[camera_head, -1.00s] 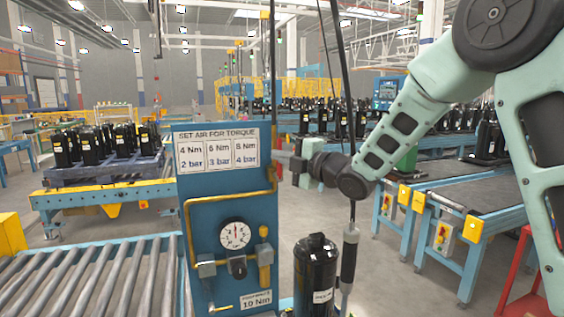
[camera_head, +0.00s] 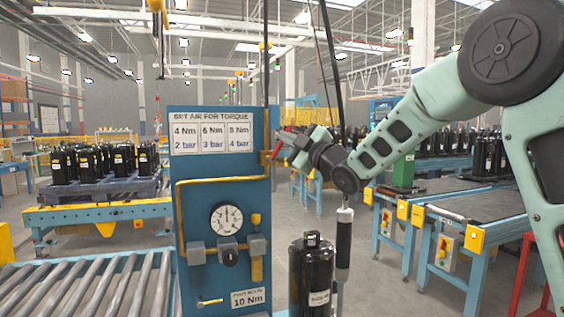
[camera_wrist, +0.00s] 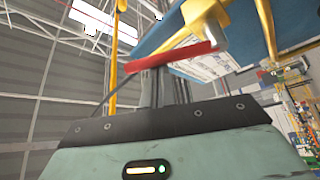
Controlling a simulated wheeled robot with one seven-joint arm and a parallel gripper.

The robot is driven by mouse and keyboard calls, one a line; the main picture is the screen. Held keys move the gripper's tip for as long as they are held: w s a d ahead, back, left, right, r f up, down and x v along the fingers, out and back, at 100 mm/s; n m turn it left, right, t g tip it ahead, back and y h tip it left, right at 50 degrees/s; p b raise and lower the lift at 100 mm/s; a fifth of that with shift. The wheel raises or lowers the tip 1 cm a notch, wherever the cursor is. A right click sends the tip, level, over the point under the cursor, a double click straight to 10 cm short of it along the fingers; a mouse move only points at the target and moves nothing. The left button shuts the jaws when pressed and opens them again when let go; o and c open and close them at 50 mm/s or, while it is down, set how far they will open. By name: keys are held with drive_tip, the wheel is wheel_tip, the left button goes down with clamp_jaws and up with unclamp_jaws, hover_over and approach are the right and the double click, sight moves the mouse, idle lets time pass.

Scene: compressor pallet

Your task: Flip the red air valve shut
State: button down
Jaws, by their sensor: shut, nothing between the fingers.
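The red valve lever (camera_head: 277,148) is at the right edge of the blue air panel (camera_head: 180,180), next to a yellow pipe fitting. My gripper (camera_head: 284,141) is at the lever, its fingers shut and empty. In the wrist view the red lever (camera_wrist: 172,56) lies across the picture, just beyond the fingertips (camera_wrist: 158,80). It slants slightly up to the right towards the yellow valve body (camera_wrist: 207,15). The fingers overlap the lever in view; I cannot tell whether they touch it. In the head view the gripper partly hides the lever.
The panel carries a torque chart (camera_head: 212,131), a round gauge (camera_head: 226,219) and a yellow pipe (camera_head: 178,200). A black compressor (camera_head: 311,272) and a hanging tool (camera_head: 344,240) are below my arm. A roller conveyor (camera_head: 85,290) is at the lower left.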

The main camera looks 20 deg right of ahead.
drive_tip(key=d+f+m+t+h+b, duration=0.3)
drive_tip(key=m+h+b, duration=0.5)
drive_tip(key=m+b, duration=0.7)
wheel_tip(320, 180, down, 2)
drive_tip(key=t+b, duration=0.1)
drive_tip(key=b, duration=0.2)
drive_tip(key=shift+d+f, duration=0.2)
drive_tip(key=shift+d, duration=0.05)
drive_tip(key=shift+b, duration=0.5)
wheel_tip(320, 180, up, 5)
drive_tip(key=p, duration=0.3)
drive_tip(key=f+b+v, duration=0.1)
drive_tip(key=b+v, duration=0.2)
drive_tip(key=v, duration=0.8)
drive_tip(key=shift+a, duration=0.25)
drive_tip(key=shift+w, duration=0.15)
